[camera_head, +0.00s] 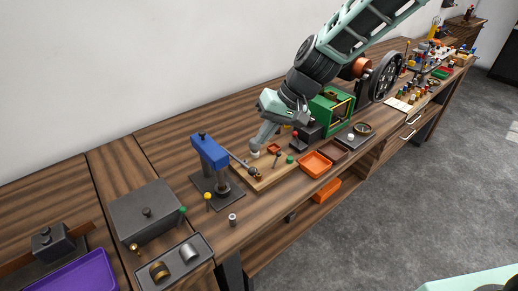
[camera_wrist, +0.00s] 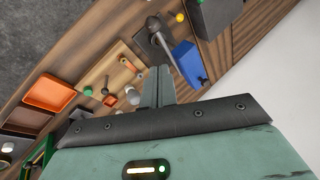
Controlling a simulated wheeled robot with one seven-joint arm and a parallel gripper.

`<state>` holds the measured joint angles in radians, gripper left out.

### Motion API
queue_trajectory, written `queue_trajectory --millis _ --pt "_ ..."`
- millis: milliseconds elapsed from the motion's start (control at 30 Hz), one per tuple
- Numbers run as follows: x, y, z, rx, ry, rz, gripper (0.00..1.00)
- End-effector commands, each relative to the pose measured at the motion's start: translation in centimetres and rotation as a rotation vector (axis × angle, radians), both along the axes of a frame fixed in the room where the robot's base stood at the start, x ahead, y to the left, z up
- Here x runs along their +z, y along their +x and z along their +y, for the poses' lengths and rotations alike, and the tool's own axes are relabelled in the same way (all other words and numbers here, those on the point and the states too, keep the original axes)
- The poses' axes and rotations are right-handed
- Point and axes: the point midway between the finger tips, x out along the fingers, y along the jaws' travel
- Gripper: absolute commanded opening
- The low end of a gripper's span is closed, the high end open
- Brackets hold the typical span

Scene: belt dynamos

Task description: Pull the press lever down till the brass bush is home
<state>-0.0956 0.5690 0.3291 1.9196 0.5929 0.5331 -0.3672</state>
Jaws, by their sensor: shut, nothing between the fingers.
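The press (camera_head: 207,150) has a blue head and stands on a dark base plate at the table's front middle. Its lever (camera_head: 238,160) is a thin dark rod slanting down to the right from the head. The blue head also shows in the wrist view (camera_wrist: 187,60), beyond my fingers. My gripper (camera_head: 257,146) is shut and empty, above the wooden board to the right of the press. Its fingertips (camera_wrist: 160,72) look apart from the lever. I cannot make out a brass bush in the press. A brass ring (camera_head: 160,271) lies in a grey tray at the front left.
The wooden board (camera_head: 277,178) carries small pegs and knobs. Orange trays (camera_head: 315,164) and a green-framed machine (camera_head: 333,110) stand to the right. A grey box (camera_head: 146,210) and a purple tray (camera_head: 80,275) are at the left. A yellow knob (camera_head: 207,196) stands near the press.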

Motion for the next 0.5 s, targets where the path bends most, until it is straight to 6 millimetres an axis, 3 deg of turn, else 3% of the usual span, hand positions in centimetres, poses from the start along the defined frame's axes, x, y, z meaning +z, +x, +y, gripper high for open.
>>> queue_trajectory --millis 300,500 --pt "-3.5 -2.1 1.5 -0.001 0.001 0.003 0.00" --pt "-4.3 -2.6 1.6 0.000 -0.001 0.000 0.00"
